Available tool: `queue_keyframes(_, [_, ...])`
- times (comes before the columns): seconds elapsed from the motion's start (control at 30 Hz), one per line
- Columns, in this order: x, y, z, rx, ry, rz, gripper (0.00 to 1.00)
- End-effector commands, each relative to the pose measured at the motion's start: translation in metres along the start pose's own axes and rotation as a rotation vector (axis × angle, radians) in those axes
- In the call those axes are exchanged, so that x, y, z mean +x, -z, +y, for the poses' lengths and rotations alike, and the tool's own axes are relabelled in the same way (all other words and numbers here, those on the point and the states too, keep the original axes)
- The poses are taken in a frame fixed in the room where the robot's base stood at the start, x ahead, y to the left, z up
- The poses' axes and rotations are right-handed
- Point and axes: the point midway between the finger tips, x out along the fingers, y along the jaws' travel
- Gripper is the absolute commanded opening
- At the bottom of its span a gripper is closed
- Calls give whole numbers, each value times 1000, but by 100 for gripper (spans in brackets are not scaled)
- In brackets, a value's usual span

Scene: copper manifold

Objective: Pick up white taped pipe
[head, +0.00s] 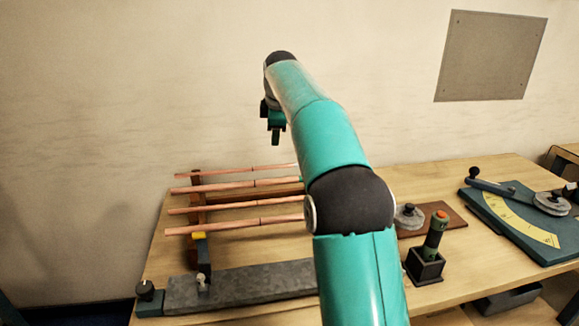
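Several copper pipes (240,206) lie side by side across a wooden rack (196,217) at the left of the workbench. Thin dark bands show on them, but I cannot make out white tape on any pipe. My arm hides their right ends. My gripper (275,136) hangs above and behind the rack, pointing down and clear of the pipes. It is small and partly behind my arm, so I cannot tell whether its fingers are apart. No pipe shows in it.
A grey slab (240,286) lies along the bench front. A black holder (425,266) with an orange-topped green tool (437,232) stands right of my arm. A blue bending plate (525,222) with a yellow scale is at the right. The wall is close behind the bench (455,180).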

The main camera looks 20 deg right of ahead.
Motion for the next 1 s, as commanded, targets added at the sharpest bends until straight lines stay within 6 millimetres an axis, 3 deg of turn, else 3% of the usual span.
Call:
queue_keyframes(0.1, [31,-12,22,-93,3,-5,39])
queue_keyframes(0.3, [55,-24,36,-176,4,-8,39])
queue_keyframes(0.47, [75,-26,37,-183,7,-9,39])
queue_keyframes(0.73, [126,-27,37,-180,6,-9,39])
queue_keyframes(1.0, [148,-26,37,-180,4,-9,39])
